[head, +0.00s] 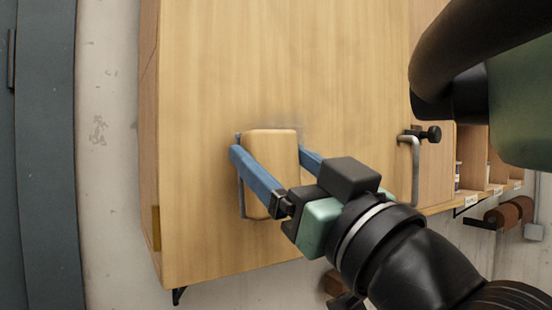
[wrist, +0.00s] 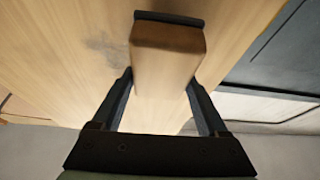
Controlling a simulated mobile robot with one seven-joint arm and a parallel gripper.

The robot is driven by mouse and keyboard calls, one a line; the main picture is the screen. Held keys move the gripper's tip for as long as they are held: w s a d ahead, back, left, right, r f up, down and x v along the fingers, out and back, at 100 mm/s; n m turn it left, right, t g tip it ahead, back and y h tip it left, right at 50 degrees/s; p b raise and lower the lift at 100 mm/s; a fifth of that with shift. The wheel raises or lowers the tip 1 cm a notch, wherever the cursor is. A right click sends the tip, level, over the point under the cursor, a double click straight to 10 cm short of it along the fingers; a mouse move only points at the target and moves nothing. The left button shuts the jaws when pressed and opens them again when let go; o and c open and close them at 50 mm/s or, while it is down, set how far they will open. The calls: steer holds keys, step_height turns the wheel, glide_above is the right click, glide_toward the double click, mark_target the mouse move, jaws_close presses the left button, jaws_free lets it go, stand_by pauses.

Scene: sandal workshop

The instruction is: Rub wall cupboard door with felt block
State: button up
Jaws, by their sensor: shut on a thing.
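The wall cupboard door (head: 290,60) is a pale wooden panel filling the middle of the head view. It also fills the upper part of the wrist view (wrist: 60,70). My gripper (head: 270,153) is shut on the felt block (head: 268,185), its blue fingers on either side. The block is tan with a dark felt layer at its far end, clear in the wrist view (wrist: 170,18). The felt is at or very near the door; exact contact is hard to tell. A faint grey smudge (wrist: 103,45) marks the door beside the block, partly hidden behind it in the head view.
A grey bar handle (head: 415,170) with a black knob stands out right of my gripper. Open shelf compartments (head: 472,168) and brown rolls (head: 510,212) lie farther right. A concrete wall (head: 106,170) and dark blue-grey panel (head: 45,130) are at left. The upper door is clear.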

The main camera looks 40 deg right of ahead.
mark_target(298, 158)
steer(key=shift+w+d, duration=0.15)
steer(key=shift+w, duration=0.5)
steer(key=shift+s+d, duration=0.3)
steer(key=shift+d, duration=0.6)
steer(key=shift+s+d, duration=0.25)
steer(key=shift+d, duration=0.6)
steer(key=shift+s+d+b, duration=0.2)
steer(key=shift+d+b, duration=0.05)
steer(key=shift+d, duration=0.9)
steer(key=shift+s+d+b, duration=0.25)
steer(key=shift+d, duration=0.85)
steer(key=shift+s+d+b, duration=0.2)
steer(key=shift+d+b, duration=0.05)
steer(key=shift+d, duration=0.9)
steer(key=shift+a, duration=0.15)
